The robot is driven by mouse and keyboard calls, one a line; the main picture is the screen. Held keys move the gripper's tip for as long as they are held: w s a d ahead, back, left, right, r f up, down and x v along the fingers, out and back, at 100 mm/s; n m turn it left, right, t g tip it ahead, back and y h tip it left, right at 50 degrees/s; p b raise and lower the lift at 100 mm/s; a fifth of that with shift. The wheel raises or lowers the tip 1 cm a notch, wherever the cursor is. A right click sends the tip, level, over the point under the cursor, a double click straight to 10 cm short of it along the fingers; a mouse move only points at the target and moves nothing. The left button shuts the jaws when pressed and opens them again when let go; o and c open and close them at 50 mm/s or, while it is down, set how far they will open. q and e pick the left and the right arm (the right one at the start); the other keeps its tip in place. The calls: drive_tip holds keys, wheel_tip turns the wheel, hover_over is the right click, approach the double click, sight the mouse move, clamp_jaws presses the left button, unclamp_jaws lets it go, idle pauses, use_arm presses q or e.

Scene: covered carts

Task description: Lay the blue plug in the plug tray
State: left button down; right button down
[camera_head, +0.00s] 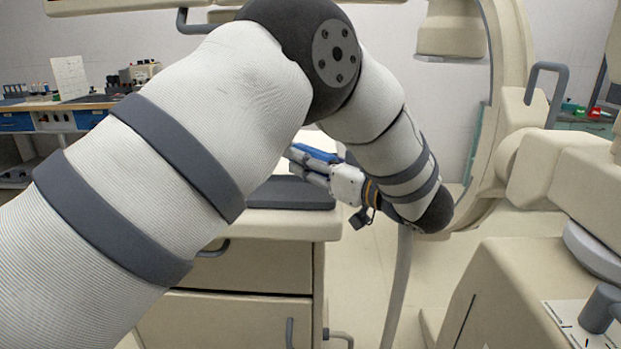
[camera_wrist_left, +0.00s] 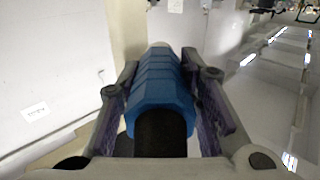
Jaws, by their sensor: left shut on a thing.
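The blue plug (camera_wrist_left: 160,88) is a ridged blue cylinder with a dark end towards the wrist camera. In the head view it shows as a blue strip (camera_head: 316,153) between the fingers. My left gripper (camera_head: 303,166) is shut on it, with one finger on each side. The gripper is above a cart top, over or beside a flat dark grey surface (camera_head: 290,194). I cannot tell whether this is the plug tray, as my arm hides part of the cart. My right gripper is not in view.
The beige drawer cart (camera_head: 245,262) stands below my left arm. A large beige C-shaped machine (camera_head: 515,90) takes up the right side. A bench with small items (camera_head: 85,104) stands at the back left. Bare floor (camera_head: 365,285) shows between cart and machine.

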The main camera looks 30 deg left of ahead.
use_arm(q)
drive_tip(key=f, duration=0.4)
drive_tip(key=shift+a, duration=0.4)
drive_tip(key=shift+w+r, duration=0.1)
drive_tip(key=shift+f, duration=0.55)
drive_tip(key=c, duration=1.1)
unclamp_jaws()
drive_tip(key=shift+d+f, duration=0.1)
